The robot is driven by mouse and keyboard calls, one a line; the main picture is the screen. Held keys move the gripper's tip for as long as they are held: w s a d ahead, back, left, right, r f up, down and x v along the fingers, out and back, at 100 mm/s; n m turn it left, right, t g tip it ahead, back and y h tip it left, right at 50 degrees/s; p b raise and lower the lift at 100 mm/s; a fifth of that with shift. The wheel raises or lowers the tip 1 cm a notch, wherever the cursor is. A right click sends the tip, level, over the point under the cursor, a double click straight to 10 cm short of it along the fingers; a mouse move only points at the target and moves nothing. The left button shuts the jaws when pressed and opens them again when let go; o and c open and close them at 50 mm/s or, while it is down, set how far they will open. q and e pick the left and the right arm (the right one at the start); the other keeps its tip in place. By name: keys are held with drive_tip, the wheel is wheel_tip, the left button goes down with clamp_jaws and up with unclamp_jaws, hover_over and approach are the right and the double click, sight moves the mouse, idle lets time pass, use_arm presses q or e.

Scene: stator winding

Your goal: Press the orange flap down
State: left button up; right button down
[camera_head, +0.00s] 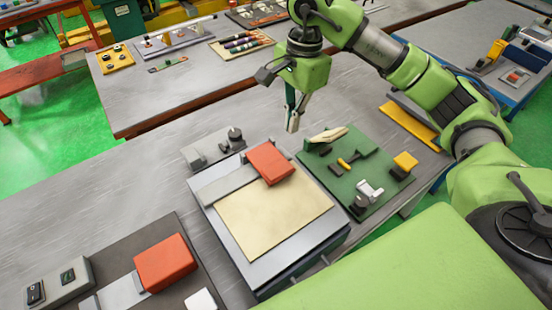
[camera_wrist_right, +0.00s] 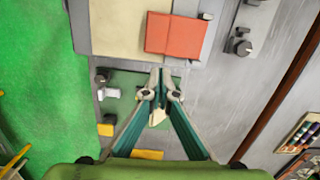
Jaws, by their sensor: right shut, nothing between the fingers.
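The orange flap (camera_head: 270,163) is a block-like piece at the far right corner of a grey machine with a cream top plate (camera_head: 275,215). A grey bar joins it from the left. Whether it is raised or flat is hard to tell. The flap also shows in the right wrist view (camera_wrist_right: 175,36), beyond the fingertips. My right gripper (camera_head: 292,125) is shut and empty, pointing down above the bench, behind and slightly right of the flap and apart from it. Its shut fingers show in the right wrist view (camera_wrist_right: 160,93). My left gripper is not in view.
A green board (camera_head: 330,190) with small tools and a yellow block (camera_head: 405,161) lies right of the machine. A second orange piece (camera_head: 165,262) sits on a dark unit at lower left. A grey fixture with a knob (camera_head: 235,138) stands behind the machine. Bare bench lies left.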

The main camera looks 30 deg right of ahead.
drive_tip(key=shift+d+r, duration=0.15)
drive_tip(key=shift+r, duration=1.7)
